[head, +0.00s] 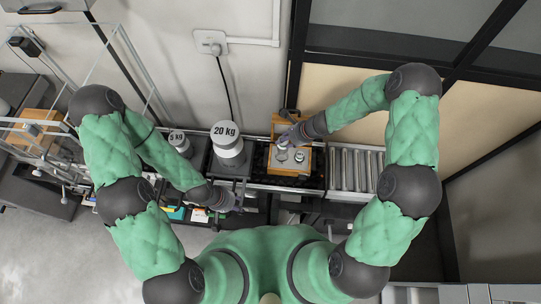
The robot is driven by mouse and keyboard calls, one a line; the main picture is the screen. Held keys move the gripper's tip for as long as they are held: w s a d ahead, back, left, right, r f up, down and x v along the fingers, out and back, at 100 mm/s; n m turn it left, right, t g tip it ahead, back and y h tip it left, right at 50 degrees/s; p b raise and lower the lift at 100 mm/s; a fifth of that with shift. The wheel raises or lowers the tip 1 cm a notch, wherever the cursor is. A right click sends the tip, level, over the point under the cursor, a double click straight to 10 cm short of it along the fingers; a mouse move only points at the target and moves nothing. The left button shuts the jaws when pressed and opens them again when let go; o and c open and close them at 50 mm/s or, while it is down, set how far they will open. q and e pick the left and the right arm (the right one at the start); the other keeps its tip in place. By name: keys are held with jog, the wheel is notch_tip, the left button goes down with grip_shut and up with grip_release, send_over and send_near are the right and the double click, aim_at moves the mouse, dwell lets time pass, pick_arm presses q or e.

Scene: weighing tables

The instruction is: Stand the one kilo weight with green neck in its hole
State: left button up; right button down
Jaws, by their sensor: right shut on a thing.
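A wooden weight block (291,168) stands on the bench right of centre, with small silver weights on its top. One silver weight (299,157) stands toward the block's right side. My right gripper (284,143) reaches over the back of the block and is shut on a small metal weight (282,154), above or at the block's left part. The green neck is too small or hidden to make out, and I cannot tell whether this weight is in a hole. My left gripper (238,202) hangs at the bench's front edge, away from the block; its jaws are too small to read.
A large white 20 kg weight (228,145) stands left of the block, and a 5 kg weight (180,143) further left. A roller conveyor (352,169) runs to the right of the block. A wire-frame rack (50,130) stands at the far left.

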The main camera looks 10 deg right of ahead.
aim_at(285, 152)
jog(key=shift+w, duration=0.1)
jog(key=shift+f, duration=0.3)
notch_tip(285, 152, down, 5)
jog(key=shift+r+b, duration=0.1)
jog(key=shift+b, duration=0.8)
jog(key=shift+f+b, duration=0.35)
jog(key=shift+f, duration=1.85)
jog(key=shift+f, duration=0.1)
jog(key=c, duration=0.7)
grip_release()
